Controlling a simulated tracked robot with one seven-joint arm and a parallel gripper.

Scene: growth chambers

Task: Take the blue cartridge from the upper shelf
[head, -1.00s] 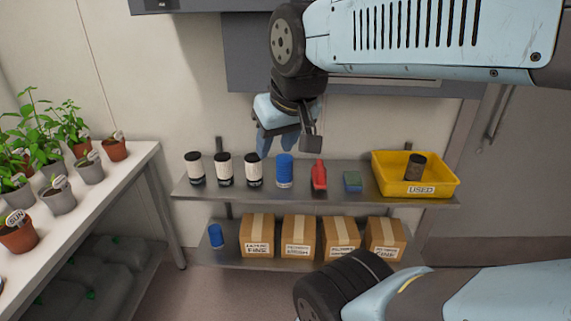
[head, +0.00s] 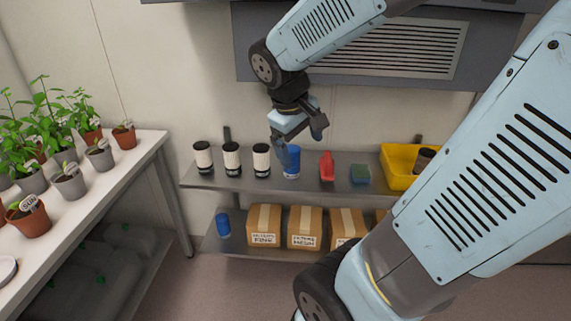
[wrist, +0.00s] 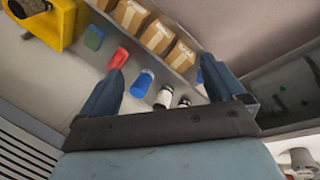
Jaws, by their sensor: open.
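The blue cartridge (head: 292,163) stands upright on the upper shelf (head: 230,184), between the white cartridges and a red bottle. It also shows in the wrist view (wrist: 142,84), between my two fingers but beyond them. My gripper (head: 286,146) is open and empty, above and in front of the blue cartridge; one finger overlaps its left edge in the head view. The wrist view shows both fingers (wrist: 158,80) spread apart with nothing between them. A second blue cylinder (head: 223,223) stands on the lower shelf.
Several white cartridges with black caps (head: 231,158) stand left of the blue one. Right of it are the red bottle (head: 326,167), a green-blue sponge (head: 360,175) and a yellow bin (head: 396,168) holding a dark cylinder. Cardboard boxes (head: 305,228) fill the lower shelf. A plant bench (head: 110,180) stands left.

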